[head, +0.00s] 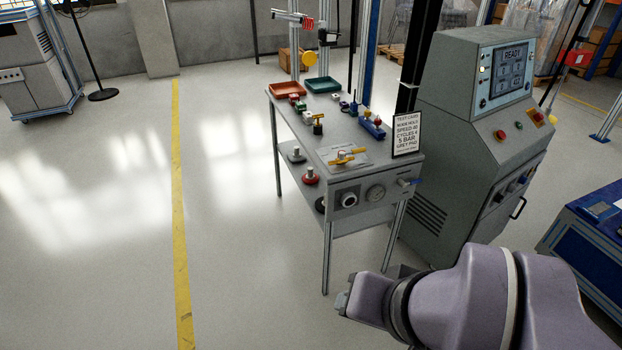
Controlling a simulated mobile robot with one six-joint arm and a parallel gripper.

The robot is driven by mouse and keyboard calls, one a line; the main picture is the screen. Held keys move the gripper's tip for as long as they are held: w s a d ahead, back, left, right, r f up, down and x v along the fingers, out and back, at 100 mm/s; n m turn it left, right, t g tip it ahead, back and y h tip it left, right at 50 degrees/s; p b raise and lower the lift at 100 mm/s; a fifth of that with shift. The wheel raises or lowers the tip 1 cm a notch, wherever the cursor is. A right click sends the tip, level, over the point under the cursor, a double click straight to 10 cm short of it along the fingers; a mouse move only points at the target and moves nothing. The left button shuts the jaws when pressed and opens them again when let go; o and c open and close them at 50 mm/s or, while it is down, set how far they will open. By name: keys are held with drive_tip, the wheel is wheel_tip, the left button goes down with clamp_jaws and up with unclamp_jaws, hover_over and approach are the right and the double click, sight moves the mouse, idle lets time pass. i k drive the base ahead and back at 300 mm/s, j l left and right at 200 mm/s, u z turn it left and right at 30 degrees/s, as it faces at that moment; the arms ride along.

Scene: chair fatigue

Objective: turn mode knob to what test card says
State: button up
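The test card (408,134) stands upright at the right end of the workbench. It appears to read MODE HOLD, SPEED 40, CYCLES 4, 5 BAR, GREY PAD, in small print. The grey control cabinet (450,107) stands right of the bench, its screen (512,69) showing READY. Several dark knobs (512,188) sit on its front face; I cannot tell which is the mode knob or where they point. My gripper (345,303) is at the lower middle, in front of the bench and cabinet and apart from both. Its fingers are not clear enough to show open or shut.
The workbench (350,174) carries a red tray (288,90), a green tray (323,85) and several small fixtures. A blue table (590,232) stands at the right edge.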

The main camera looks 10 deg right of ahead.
sight(499, 197)
drive_tip(key=z, duration=1.45)
